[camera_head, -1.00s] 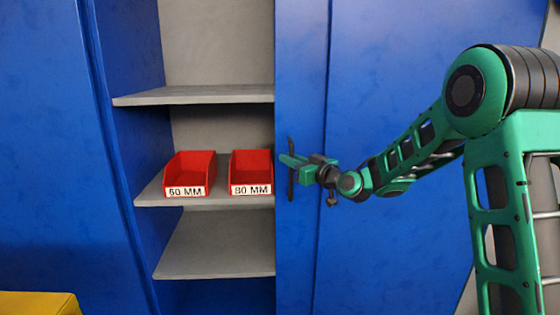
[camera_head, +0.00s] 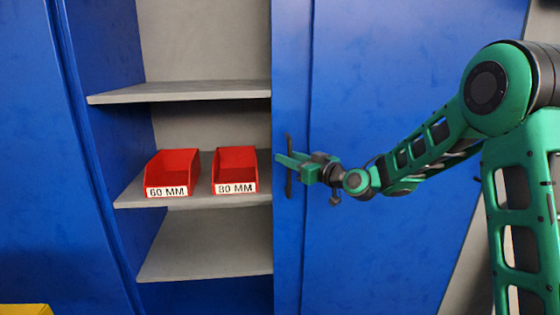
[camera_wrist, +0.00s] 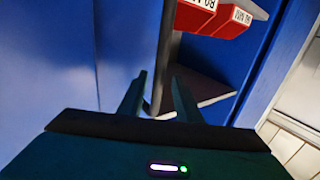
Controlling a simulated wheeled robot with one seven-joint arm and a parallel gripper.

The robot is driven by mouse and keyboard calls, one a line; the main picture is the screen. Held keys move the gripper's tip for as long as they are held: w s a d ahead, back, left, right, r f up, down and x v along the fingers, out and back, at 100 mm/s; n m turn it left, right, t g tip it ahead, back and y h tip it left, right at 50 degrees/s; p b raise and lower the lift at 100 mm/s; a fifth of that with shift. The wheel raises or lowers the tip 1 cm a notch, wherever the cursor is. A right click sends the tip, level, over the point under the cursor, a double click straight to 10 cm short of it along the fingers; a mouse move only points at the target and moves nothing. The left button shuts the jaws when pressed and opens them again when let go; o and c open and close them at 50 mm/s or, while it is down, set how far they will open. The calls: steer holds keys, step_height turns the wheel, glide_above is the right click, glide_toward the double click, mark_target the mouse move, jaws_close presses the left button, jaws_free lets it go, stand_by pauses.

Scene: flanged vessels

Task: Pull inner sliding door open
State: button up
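The blue inner sliding door (camera_head: 292,60) stands partly open, with the shelf opening to its left. Its dark upright handle (camera_head: 289,178) is near the door's left edge. My gripper (camera_head: 288,160) is at the handle, with its green fingers reaching across it.
Red bins marked 60 MM (camera_head: 172,172) and 80 MM (camera_head: 235,170) stand on the middle grey shelf (camera_head: 130,195). Another blue panel (camera_head: 400,60) is right of the sliding door. A yellow object (camera_head: 25,310) shows at the lower left.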

steer(key=v, duration=1)
steer(key=shift+s+d, duration=0.15)
steer(key=shift+d, duration=0.1)
